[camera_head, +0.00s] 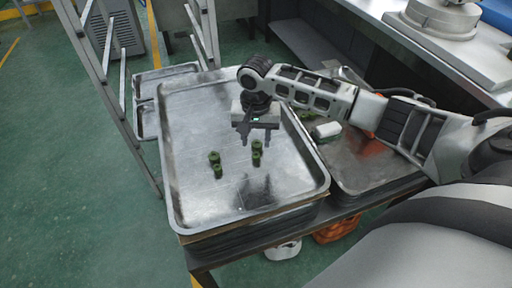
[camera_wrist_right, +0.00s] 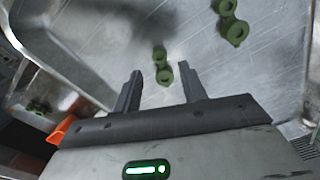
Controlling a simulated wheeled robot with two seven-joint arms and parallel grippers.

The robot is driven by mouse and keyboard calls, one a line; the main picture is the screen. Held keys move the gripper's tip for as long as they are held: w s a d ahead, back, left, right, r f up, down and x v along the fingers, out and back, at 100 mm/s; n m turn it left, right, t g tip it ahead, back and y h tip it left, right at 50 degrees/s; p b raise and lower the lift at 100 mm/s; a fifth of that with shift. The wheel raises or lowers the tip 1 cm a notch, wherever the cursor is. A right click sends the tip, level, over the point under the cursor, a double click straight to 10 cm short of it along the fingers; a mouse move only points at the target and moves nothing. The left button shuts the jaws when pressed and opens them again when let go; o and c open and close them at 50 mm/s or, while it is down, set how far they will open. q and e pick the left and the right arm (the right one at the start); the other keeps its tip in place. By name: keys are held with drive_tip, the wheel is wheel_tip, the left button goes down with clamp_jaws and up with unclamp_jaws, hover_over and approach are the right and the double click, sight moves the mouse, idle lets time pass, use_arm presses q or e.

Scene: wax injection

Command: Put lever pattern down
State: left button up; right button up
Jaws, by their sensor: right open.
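Two green lever patterns lie in the large metal tray (camera_head: 185,110). The right-hand lever pattern (camera_head: 257,155) is just below my right gripper (camera_head: 256,143), and the other lever pattern (camera_head: 215,165) lies to its left. In the right wrist view, the nearer lever pattern (camera_wrist_right: 162,58) shows between and beyond the open fingertips, and the other lever pattern (camera_wrist_right: 231,24) lies up and to the right. My right gripper is open and holds nothing. Whether a fingertip touches the nearer pattern is unclear. My left gripper is not in view.
A second metal tray (camera_head: 365,165) at the right holds more green pieces (camera_head: 308,114) and a white block (camera_head: 327,131), partly behind my right arm. A metal rack (camera_head: 105,80) stands at the left. The large tray has bare room around the two patterns.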

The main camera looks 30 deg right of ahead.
sight(256, 155)
wheel_tip(256, 155, up, 6)
drive_tip(key=shift+r, duration=0.25)
idle(0.5)
